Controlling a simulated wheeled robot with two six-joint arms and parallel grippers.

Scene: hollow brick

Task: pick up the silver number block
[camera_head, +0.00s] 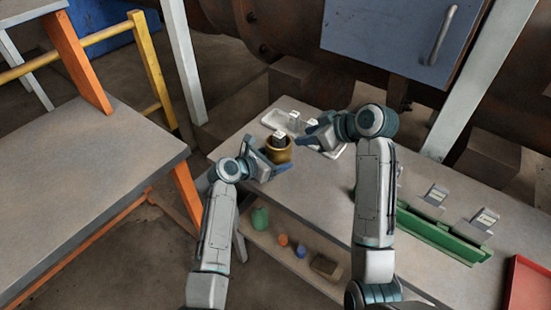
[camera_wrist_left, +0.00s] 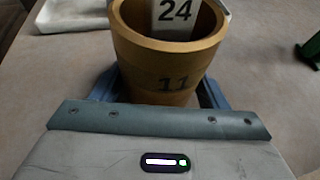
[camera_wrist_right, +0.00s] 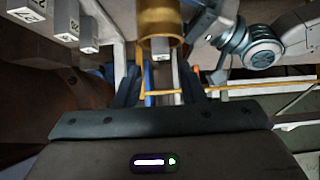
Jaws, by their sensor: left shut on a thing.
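My left gripper (camera_head: 272,166) is shut on a brass-coloured round pot (camera_head: 279,152) marked 11, held upright over the table. The pot also shows in the left wrist view (camera_wrist_left: 165,62), between the fingers. A pale silver number block (camera_wrist_left: 177,14) marked 24 stands in the pot's mouth; its lower part is hidden. It also shows in the head view (camera_head: 279,141) and in the right wrist view (camera_wrist_right: 160,48). My right gripper (camera_head: 310,138) is open and empty, to the right of the pot. Its fingers (camera_wrist_right: 160,85) are apart, pointing toward the pot.
A white tray (camera_head: 270,120) with pale blocks lies behind the pot. A green rack (camera_head: 440,236) with numbered blocks stands at right, and a red tray (camera_head: 528,285) at the right edge. A lower shelf (camera_head: 262,238) holds small objects. Bare table lies between tray and rack.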

